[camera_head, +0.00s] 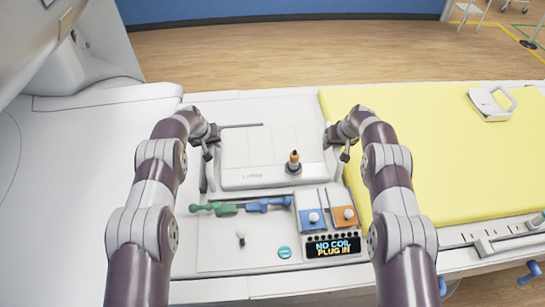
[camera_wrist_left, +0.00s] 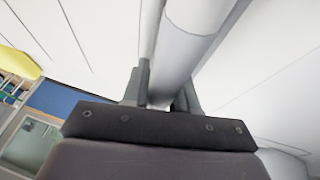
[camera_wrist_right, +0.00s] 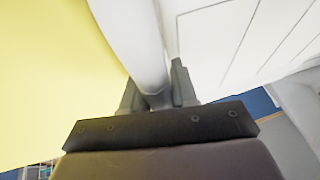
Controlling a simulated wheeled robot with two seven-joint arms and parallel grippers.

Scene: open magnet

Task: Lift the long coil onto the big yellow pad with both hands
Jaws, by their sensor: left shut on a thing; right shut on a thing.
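The long coil (camera_head: 255,150) is a flat white panel with a handle bar along each side. It lies left of the big yellow pad (camera_head: 440,150), over the white table top. My left gripper (camera_head: 210,146) is shut on its left handle, a white bar (camera_wrist_left: 190,35) between the fingers in the left wrist view. My right gripper (camera_head: 341,146) is shut on its right handle, a white bar (camera_wrist_right: 135,45) in the right wrist view. The yellow pad lies just beyond the right handle. I cannot tell whether the coil touches the table.
An orange-topped plug (camera_head: 294,162) stands at the coil's front right. Green (camera_head: 214,209) and blue (camera_head: 268,204) connectors lie in front. A display (camera_head: 333,246) reads "NO COIL PLUG IN". A small white frame (camera_head: 492,104) sits on the pad's far right; the pad's middle is clear.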

